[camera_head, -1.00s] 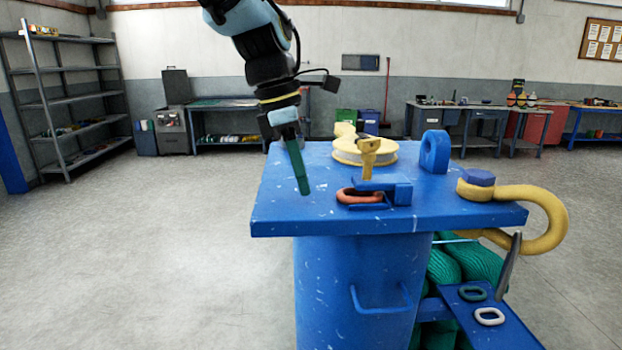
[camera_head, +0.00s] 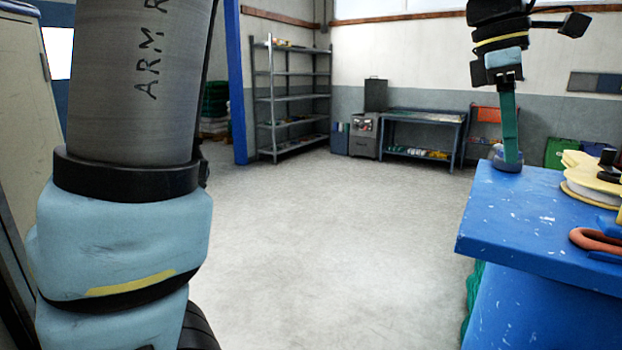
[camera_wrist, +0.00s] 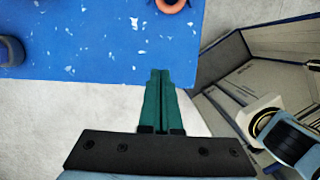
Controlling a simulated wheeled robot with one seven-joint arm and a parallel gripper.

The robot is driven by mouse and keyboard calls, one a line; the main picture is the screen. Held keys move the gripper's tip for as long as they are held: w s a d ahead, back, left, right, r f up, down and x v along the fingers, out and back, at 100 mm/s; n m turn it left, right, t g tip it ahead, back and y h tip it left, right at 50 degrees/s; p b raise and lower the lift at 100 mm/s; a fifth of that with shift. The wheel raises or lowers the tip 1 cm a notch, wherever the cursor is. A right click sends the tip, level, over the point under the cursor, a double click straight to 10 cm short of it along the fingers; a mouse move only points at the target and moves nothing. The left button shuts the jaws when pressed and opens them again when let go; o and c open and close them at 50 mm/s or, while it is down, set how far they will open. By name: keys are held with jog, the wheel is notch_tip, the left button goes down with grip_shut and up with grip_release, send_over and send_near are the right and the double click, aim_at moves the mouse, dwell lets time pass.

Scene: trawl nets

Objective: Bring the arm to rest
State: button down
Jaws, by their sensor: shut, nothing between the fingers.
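My arm (camera_head: 130,220) stands large on the left of the head view, with its grey link and light blue joint. My gripper (camera_head: 512,158) hangs at the upper right of that view, its green fingers pointing down. In the wrist view the two fingers (camera_wrist: 160,74) lie side by side, shut and empty. Their tips show over the edge of the blue table (camera_wrist: 90,45). How high they are above it I cannot tell.
The blue table (camera_head: 510,215) fills the right, with an orange-red link (camera_head: 597,240), a pale reel (camera_head: 590,192) and a dark blue piece (camera_head: 508,165). Grey shelves (camera_head: 290,98) and a workbench (camera_head: 420,135) stand behind. The floor (camera_head: 330,235) between is clear.

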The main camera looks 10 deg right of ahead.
jog(key=w+a+f+m+t, duration=0.1)
jog(key=w+a+f+m, duration=0.1)
jog(key=w+a+f, duration=0.65)
jog(key=w+a+f+m+t, duration=0.1)
jog(key=w+a+f+m, duration=0.35)
jog(key=a, duration=0.75)
jog(key=s+a+f+m+y, duration=0.1)
jog(key=a+f+m, duration=0.1)
jog(key=a+f, duration=0.4)
jog(key=s+a+f+m+t+y, duration=0.1)
jog(key=a+f, duration=0.5)
jog(key=a, duration=0.6)
jog(key=shift+a+m, duration=0.15)
jog(key=shift+m, duration=0.5)
